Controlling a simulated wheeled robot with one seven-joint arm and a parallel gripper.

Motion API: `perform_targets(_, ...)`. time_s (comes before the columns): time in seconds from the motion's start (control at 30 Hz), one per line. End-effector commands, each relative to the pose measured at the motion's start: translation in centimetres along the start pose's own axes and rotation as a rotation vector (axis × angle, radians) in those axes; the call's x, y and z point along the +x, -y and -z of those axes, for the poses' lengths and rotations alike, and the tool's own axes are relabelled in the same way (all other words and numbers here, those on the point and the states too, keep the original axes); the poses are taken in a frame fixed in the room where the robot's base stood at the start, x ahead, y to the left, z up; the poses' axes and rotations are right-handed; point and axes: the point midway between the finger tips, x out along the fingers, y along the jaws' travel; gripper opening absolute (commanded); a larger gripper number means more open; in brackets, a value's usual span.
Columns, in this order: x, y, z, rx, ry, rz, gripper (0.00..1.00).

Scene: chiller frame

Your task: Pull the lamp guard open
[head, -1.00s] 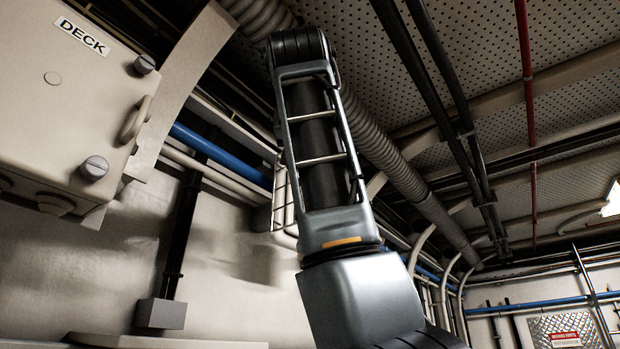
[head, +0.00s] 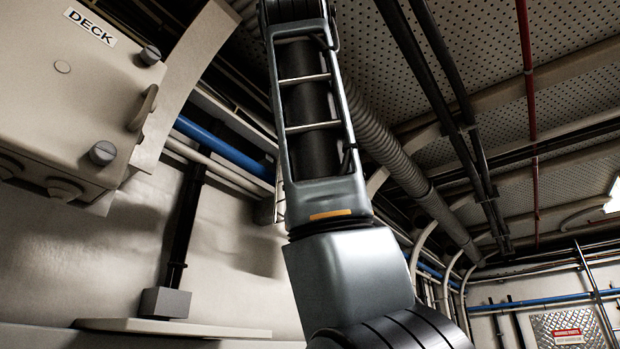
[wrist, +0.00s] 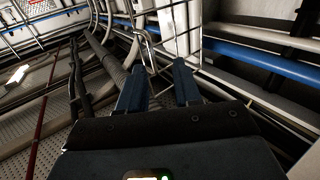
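The lamp guard (wrist: 178,24) is a wire cage over a pale lamp at the top middle of the wrist view. A bent metal loop, seemingly its handle (wrist: 148,48), hangs at its left side. My gripper (wrist: 158,66) is open, with its two dark blue fingers apart and pointing up toward the guard. The loop's lower end shows between and just beyond the fingertips; I cannot tell whether they touch. In the head view only a small edge of the guard (head: 268,208) shows beside my arm, which hides the rest. My gripper is out of the head view.
A beige DECK box (head: 75,95) with knobs and a handle is at the upper left. A blue pipe (head: 225,150) and a grey corrugated duct (head: 395,165) run close to my arm. A ledge (head: 170,327) sits below. Open room lies to the right.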

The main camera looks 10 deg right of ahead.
Motion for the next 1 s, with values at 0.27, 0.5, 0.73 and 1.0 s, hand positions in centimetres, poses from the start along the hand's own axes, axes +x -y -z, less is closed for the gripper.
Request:
perform_targets(0.27,-2.7,0.0,-0.1,-0.001,0.001,0.001,0.33)
perform_targets(0.5,-2.8,0.0,-0.1,-0.001,0.002,0.0,0.33)
perform_targets(0.73,-2.8,0.0,-0.1,-0.001,0.002,0.001,0.33)
perform_targets(1.0,-2.8,0.1,-0.1,-0.001,0.002,0.001,0.33)
